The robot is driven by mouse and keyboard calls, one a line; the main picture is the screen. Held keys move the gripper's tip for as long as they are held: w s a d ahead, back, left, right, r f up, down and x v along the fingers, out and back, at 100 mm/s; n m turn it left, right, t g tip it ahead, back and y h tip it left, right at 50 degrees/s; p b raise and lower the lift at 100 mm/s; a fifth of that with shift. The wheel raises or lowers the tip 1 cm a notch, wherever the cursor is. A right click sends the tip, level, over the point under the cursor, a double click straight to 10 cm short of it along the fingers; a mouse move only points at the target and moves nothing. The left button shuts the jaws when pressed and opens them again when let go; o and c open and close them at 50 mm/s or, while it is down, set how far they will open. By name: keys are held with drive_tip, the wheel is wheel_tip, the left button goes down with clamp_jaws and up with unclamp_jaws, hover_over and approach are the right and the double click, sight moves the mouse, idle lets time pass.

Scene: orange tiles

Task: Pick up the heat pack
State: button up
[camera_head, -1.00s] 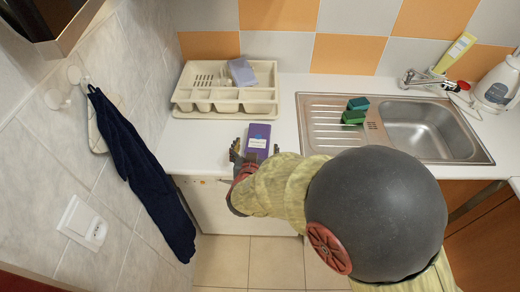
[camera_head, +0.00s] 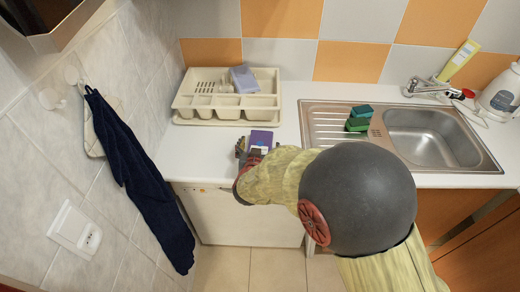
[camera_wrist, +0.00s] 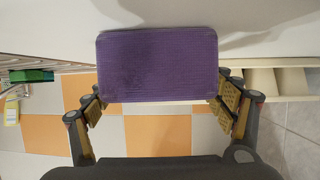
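A purple, box-like pack with a pale label, which appears to be the heat pack (camera_head: 261,138), is at the front of the white counter, left of the sink. In the wrist view its plain purple face (camera_wrist: 157,65) fills the upper middle. My gripper (camera_head: 253,155) is at the pack's near end. In the wrist view my gripper (camera_wrist: 160,100) is open, its fingers spread wide with one near each side edge of the pack. Whether they touch it is unclear. My arm hides part of the pack's near end in the head view.
A cream dish rack (camera_head: 183,104) holding a lavender block (camera_head: 243,79) stands behind the pack. A dark blue towel (camera_head: 138,180) hangs on the left wall.

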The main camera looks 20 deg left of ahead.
drive_tip(key=c, duration=1.3)
drive_tip(key=shift+c, duration=0.7)
drive_tip(key=shift+r, duration=0.1)
